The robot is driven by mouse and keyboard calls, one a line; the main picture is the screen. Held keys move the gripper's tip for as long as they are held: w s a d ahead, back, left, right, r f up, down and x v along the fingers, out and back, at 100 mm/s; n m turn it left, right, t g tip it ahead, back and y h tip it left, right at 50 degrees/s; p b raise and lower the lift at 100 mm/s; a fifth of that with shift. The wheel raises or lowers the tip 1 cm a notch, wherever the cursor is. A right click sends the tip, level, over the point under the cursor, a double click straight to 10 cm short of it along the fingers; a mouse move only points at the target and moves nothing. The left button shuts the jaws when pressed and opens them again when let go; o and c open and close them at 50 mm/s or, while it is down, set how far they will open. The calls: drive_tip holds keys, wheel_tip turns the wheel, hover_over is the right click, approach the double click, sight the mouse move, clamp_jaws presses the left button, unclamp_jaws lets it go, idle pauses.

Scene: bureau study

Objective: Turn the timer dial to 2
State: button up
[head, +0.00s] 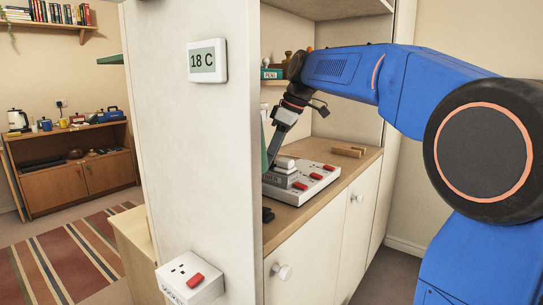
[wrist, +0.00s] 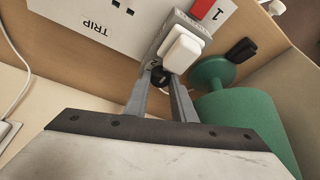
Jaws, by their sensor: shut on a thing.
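The timer is a grey box (wrist: 176,27) with a white plug (wrist: 181,52) on top, sitting on a white socket board (wrist: 85,22) marked TRIP. In the head view the timer (head: 281,181) stands on the board at the left edge of the counter, partly behind the wall's edge. My gripper (wrist: 159,82) reaches down beside it, its two fingers closed on a small dark round dial (wrist: 158,73) at the timer's side.
A green round object (wrist: 240,120) stands close to the right finger, with a black piece (wrist: 241,50) behind it. Red switches (head: 301,186) line the board. A wooden block (head: 350,151) lies behind. The white wall panel (head: 205,140) stands left of my arm.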

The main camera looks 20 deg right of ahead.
drive_tip(key=shift+m, duration=0.3)
drive_tip(key=shift+s+a+m+t+h, duration=0.1)
drive_tip(key=shift+m+t+h, duration=0.35)
drive_tip(key=shift+m, duration=0.9)
drive_tip(key=shift+s+a+m+t+h, duration=0.1)
drive_tip(key=shift+m+t+h, duration=0.3)
drive_tip(key=shift+m, duration=0.95)
drive_tip(key=o, duration=1.1)
drive_tip(key=shift+c, duration=0.2)
drive_tip(key=v, duration=1.7)
drive_tip(key=shift+r, duration=0.25)
